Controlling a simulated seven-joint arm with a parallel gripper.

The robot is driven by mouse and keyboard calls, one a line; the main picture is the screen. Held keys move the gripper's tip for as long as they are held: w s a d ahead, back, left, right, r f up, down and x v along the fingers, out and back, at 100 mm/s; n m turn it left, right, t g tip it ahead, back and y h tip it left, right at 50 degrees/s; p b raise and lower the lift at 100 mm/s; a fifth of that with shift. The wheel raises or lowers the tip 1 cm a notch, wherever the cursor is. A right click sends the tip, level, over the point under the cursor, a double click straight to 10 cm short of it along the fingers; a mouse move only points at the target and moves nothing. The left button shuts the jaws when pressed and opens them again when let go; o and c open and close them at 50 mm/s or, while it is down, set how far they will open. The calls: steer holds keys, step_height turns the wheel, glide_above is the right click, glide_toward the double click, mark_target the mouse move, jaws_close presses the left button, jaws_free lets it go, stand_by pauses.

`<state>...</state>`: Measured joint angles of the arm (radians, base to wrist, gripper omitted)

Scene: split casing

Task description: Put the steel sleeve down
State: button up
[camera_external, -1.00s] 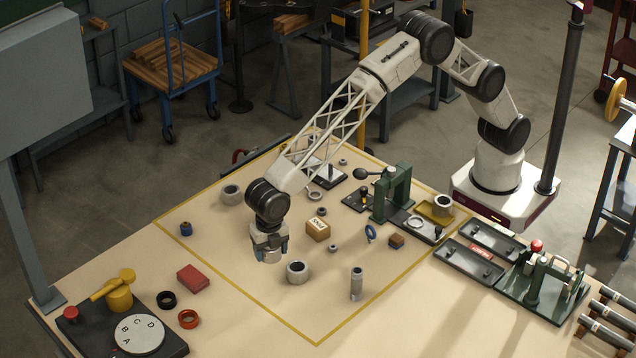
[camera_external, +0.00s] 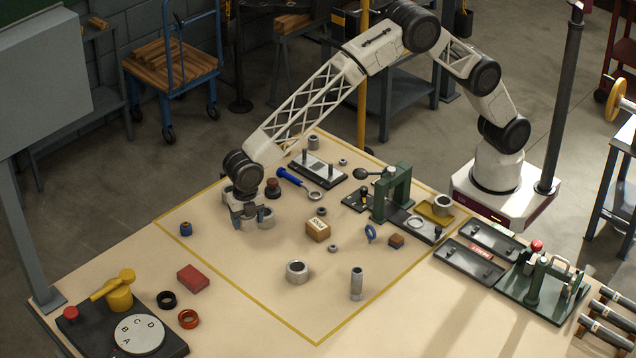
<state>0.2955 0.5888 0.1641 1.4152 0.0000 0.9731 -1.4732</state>
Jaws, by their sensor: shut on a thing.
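My gripper (camera_external: 250,223) is low over the left part of the marked table area, pointing down. Its jaws are shut on a grey steel sleeve (camera_external: 251,227), which shows only in part between the blue-tipped fingers. I cannot tell whether the sleeve touches the table. Other grey steel parts stand apart from it: a short, wide ring (camera_external: 297,272) and a tall, narrow tube (camera_external: 357,284), both upright to the right and nearer the camera.
A small blue part (camera_external: 186,229) is to the left. A green press (camera_external: 392,195) stands farther right. The table in front of the gripper is clear.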

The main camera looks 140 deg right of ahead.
glide_above(250, 251)
steer(key=shift+f, duration=3.05)
steer(key=shift+f, duration=1.9)
steer(key=shift+f, duration=0.1)
steer(key=o, duration=1.3)
steer(key=shift+f, duration=0.1)
step_height(250, 251, up, 12)
